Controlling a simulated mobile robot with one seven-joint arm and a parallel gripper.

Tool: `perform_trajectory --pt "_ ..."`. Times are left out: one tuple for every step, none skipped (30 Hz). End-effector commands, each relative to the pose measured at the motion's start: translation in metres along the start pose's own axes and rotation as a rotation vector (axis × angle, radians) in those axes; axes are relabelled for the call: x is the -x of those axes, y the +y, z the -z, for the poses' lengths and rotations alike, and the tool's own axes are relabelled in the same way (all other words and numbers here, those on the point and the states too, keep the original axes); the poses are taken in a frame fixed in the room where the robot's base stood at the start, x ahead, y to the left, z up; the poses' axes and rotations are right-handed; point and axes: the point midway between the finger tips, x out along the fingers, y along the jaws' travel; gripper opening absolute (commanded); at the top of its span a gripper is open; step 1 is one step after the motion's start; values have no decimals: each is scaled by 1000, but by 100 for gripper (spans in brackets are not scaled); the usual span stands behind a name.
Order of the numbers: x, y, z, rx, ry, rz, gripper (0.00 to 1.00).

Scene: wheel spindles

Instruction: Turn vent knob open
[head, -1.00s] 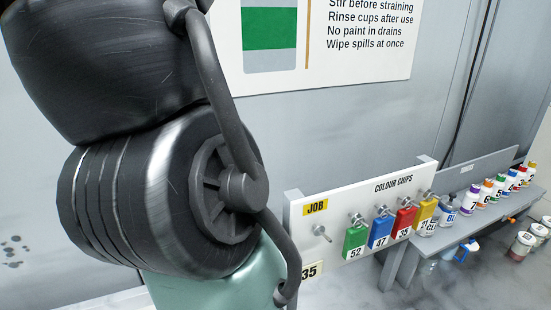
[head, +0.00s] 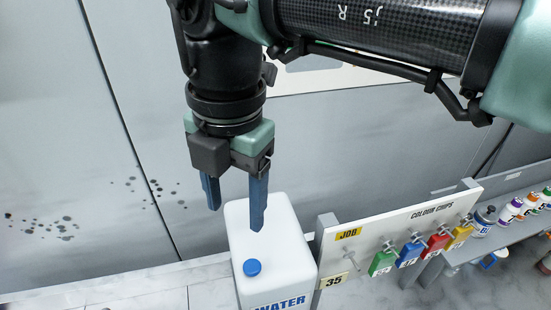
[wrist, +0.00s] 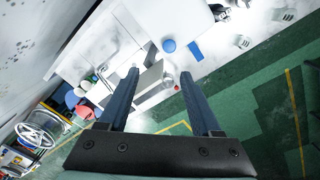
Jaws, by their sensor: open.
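A white water jug (head: 275,235) stands below my gripper in the head view. A round blue cap or knob (head: 252,267) sits on its top; I cannot tell whether this is the vent knob or how far it is turned. My gripper (head: 236,215) points down with two dark blue fingers spread apart. It is empty and appears above and behind the blue cap, overlapping the jug's top in the picture. The fingers also show spread in the wrist view (wrist: 160,74). A blue disc (wrist: 169,46) lies beyond them there; I cannot tell whether it is the same cap.
A white colour chip board (head: 395,228) stands right of the jug, with hanging coloured tags and a JOB label. Several small bottles (head: 510,210) stand on a bench farther right. A grey wall is behind. Green floor (wrist: 240,100) shows in the wrist view.

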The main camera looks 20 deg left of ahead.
Motion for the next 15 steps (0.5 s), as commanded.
perform_trajectory --pt "-1 -9 -4 -22 -11 33 65" --pt "-3 -12 -6 -29 -14 44 65" --pt "-6 -15 -7 -35 -16 52 65" --pt "-10 -15 -7 -36 -17 55 65" --pt "-14 -16 -7 -36 -17 56 65" --pt "-21 -16 -6 -34 -16 55 65" --pt "-27 -16 -6 -33 -15 54 65" --pt "-33 -16 -6 -32 -14 53 65" --pt "-42 -16 -6 -32 -13 52 65" --pt "-49 -16 -6 -31 -13 52 65" --pt "-55 -17 -6 -31 -13 52 65" --pt "-64 -17 -6 -30 -13 51 65" --pt "-70 -17 -6 -30 -12 51 65" --pt "-77 -17 -6 -30 -12 50 65" --pt "-85 -17 -6 -30 -12 50 65"
